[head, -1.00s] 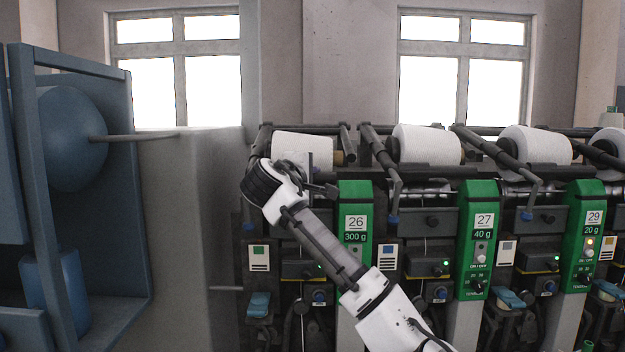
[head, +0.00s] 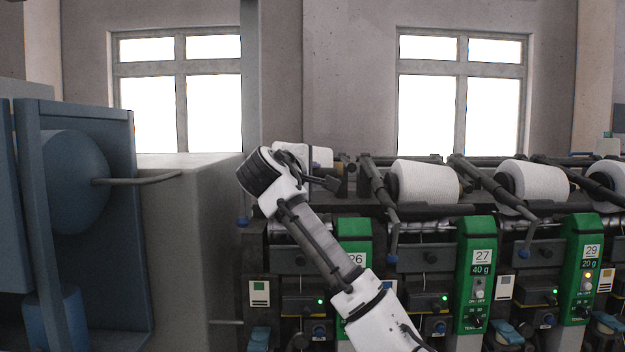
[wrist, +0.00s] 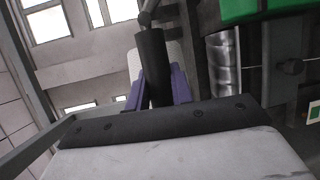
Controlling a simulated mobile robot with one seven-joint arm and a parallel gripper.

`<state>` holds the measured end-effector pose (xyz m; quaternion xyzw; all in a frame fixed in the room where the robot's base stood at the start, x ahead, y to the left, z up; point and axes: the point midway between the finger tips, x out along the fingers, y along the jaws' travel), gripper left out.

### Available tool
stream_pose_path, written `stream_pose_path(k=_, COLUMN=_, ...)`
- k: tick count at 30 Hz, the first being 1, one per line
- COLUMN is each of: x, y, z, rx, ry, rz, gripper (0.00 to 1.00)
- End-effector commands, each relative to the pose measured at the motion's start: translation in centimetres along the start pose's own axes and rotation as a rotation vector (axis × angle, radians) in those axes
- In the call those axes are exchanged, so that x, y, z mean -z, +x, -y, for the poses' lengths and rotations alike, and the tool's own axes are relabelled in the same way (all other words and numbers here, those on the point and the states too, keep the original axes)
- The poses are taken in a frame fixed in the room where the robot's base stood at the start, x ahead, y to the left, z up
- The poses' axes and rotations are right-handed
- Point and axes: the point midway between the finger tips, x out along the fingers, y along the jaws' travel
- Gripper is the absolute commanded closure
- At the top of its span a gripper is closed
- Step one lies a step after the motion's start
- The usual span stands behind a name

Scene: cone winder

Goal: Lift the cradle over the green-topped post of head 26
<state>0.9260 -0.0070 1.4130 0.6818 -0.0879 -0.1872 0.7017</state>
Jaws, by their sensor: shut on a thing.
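The cradle of head 26 is a dark arm carrying a white cone (head: 300,152). My gripper (head: 318,172) is shut on the cradle's dark round bar (wrist: 152,65), which stands between the purple finger pads in the wrist view. The cradle and cone sit higher than those of the neighbouring heads. The green-topped post (head: 353,235) of head 26 is below and right of my gripper in the head view. My forearm hides part of its label. A green surface, probably the post, shows at the top of the wrist view (wrist: 262,8). My wrist hides much of the cradle.
Head 27, with its cone (head: 425,183) and green post (head: 476,270), stands close on the right. Head 29's post (head: 583,265) is farther right. A blue machine frame (head: 125,220) and a grey block (head: 195,200) stand on the left. The space above the heads is open.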

Motion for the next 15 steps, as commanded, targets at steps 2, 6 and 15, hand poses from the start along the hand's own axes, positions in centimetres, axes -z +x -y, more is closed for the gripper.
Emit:
stream_pose_path(k=2, x=0.03, y=-0.01, z=0.13, rx=0.001, ry=0.000, rz=0.000, gripper=1.00)
stream_pose_path(k=6, x=0.04, y=0.01, z=0.19, rx=0.002, ry=0.000, rz=0.000, gripper=0.74)
stream_pose_path(k=15, x=0.04, y=0.04, z=0.21, rx=0.002, ry=-0.001, rz=0.000, gripper=0.56)
